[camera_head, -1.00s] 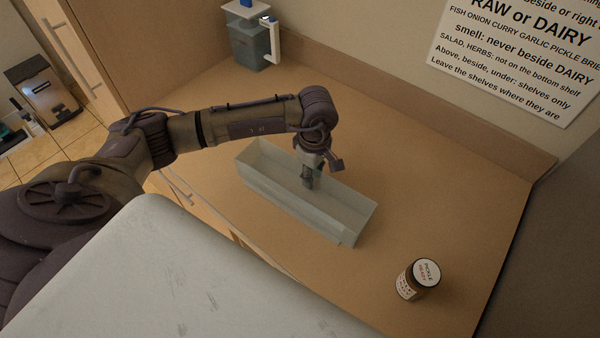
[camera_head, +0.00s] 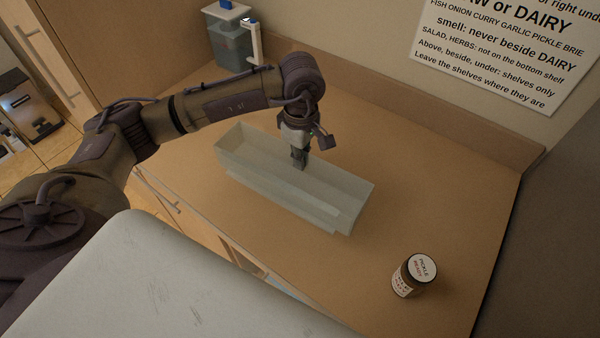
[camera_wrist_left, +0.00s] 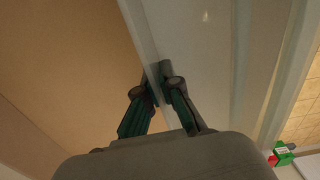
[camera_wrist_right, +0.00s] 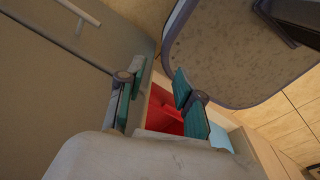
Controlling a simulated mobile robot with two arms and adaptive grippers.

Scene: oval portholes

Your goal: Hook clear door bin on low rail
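The clear door bin (camera_head: 270,195) is a long, open, see-through trough above the wooden counter, tilted in the head view. My left gripper (camera_head: 299,160) comes down from above onto its far long wall. In the left wrist view, the fingers (camera_wrist_left: 160,82) are closed with the bin's thin wall (camera_wrist_left: 142,35) between them. The bin looks held a little above the counter; the exact gap is hard to judge. My right gripper (camera_wrist_right: 157,92) shows only in its own wrist view, with its fingers apart and nothing between them. No low rail can be made out.
A jar with a white lid (camera_head: 421,268) stands on the counter (camera_head: 450,215) at the right. A lidded container (camera_head: 230,42) stands at the back left. A printed sign (camera_head: 500,45) hangs on the wall. Below my right gripper, a red thing (camera_wrist_right: 165,112) sits in an open compartment.

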